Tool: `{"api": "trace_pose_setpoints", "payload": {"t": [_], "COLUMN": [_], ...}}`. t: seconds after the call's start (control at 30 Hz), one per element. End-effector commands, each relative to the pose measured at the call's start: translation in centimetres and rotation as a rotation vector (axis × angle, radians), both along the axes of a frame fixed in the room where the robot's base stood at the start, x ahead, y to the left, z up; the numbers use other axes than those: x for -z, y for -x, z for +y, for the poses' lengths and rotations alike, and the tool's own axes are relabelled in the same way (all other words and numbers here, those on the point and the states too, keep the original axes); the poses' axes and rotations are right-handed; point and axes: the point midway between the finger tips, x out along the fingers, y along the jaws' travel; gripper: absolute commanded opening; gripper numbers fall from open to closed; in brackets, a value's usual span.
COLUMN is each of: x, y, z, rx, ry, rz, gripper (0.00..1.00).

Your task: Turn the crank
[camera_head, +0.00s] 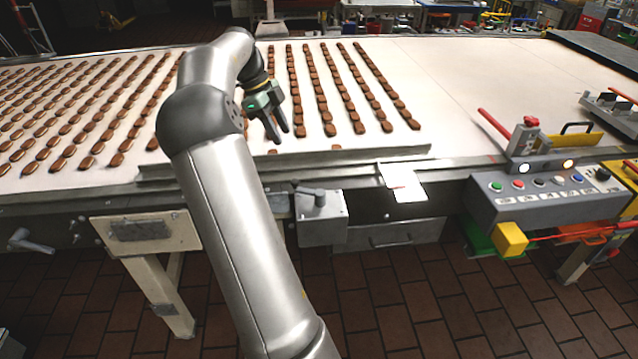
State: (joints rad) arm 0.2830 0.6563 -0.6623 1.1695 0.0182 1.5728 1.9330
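A dark grey crank handle (313,192) sits on top of a small grey metal box (321,223) on the conveyor's front side, at the middle of the head view. My gripper (280,136) is above the conveyor belt, up and to the left of the crank and apart from it. Its two fingers point down and look parted, with nothing between them. A second grey handle (32,243) sticks out low on the conveyor's front at the far left. I cannot tell which of the two handles the task means.
Rows of brown sandwich biscuits (372,88) lie on the white belt (460,100). A metal rail (390,154) runs along the front edge. White paper sheets (402,182) lie right of the box. A button panel (545,197) stands farther right. A drawer (390,236) is below.

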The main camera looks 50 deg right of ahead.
Motion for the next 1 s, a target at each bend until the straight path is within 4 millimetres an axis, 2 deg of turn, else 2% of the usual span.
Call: {"api": "trace_pose_setpoints", "payload": {"t": [0.17,0.7,0.9,1.0], "x": [2.1,12.6,15.0,15.5], "y": [0.9,5.1,5.9,6.1], "z": [-0.2,-1.8,-2.1,-2.2], "rx": [-0.003,0.002,0.002,0.001], "ry": [-0.005,-0.002,-0.001,-0.001], "rz": [0.004,0.003,0.001,0.0], "gripper": [0.38,0.38,0.38,0.38]}}
